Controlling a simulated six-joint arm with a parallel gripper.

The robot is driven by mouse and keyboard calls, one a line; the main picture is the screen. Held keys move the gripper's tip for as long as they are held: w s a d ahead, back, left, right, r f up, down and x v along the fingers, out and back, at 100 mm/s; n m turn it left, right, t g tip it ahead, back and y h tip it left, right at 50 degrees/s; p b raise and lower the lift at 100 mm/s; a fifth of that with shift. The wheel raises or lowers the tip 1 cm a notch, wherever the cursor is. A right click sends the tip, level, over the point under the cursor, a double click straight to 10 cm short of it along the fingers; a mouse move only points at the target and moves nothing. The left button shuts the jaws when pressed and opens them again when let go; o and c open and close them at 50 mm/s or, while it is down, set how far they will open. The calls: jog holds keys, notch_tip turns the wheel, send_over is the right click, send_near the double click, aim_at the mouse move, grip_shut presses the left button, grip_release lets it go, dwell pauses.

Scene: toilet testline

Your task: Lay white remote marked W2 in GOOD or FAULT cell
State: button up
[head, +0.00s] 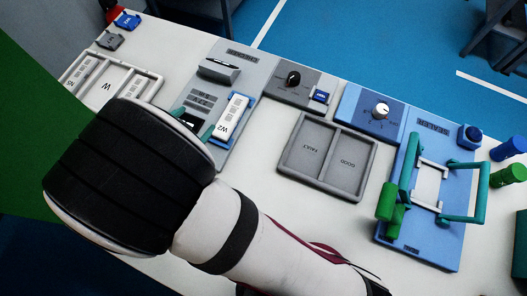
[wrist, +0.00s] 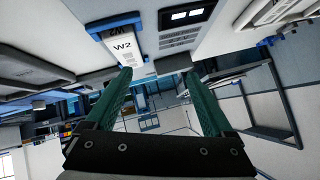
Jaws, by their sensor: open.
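The white remote marked W2 (head: 231,117) lies in a blue cradle on a grey test panel; it also shows in the wrist view (wrist: 123,46). A grey two-cell tray (head: 283,163) is right of the panel, with its FAULT cell (head: 310,146) on the left and GOOD cell (head: 347,162) on the right, both empty. My gripper (wrist: 160,76) is open with two green fingers and nothing between them. In the head view its fingertips are just left of W2, largely hidden by my dark wrist. The left finger appears close to W2 in the wrist view; contact is unclear.
A white tray (head: 151,79) holding other white remotes is at the left. A knob panel (head: 380,110) and a blue sealer with green handles (head: 445,225) stand on the right. A grey knob box (head: 293,79) is behind the two-cell tray. Bare tabletop lies in front of that tray.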

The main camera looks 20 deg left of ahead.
jog(key=w+d+r+g+y, duration=0.4)
jog(key=w+d+r, duration=0.1)
jog(key=w+r, duration=0.35)
jog(key=s+d+r+g, duration=0.1)
jog(key=s+d+r, duration=0.1)
jog(key=d, duration=0.6)
jog(key=s+d+r+g+h, duration=0.1)
jog(key=s+d+r+g, duration=0.1)
jog(key=d, duration=0.7)
jog(key=shift+s+d+m, duration=0.15)
jog(key=shift+s+m, duration=0.15)
jog(key=shift+s, duration=0.35)
jog(key=shift+o, duration=0.4)
jog(key=s+d+m+g+h, duration=0.2)
jog(key=s+d+g+h, duration=0.1)
jog(key=s+d, duration=0.7)
jog(key=d, duration=0.2)
jog(key=shift+s+d+f+m, duration=0.15)
jog(key=shift+s+d+m, duration=0.15)
jog(key=shift+d, duration=0.05)
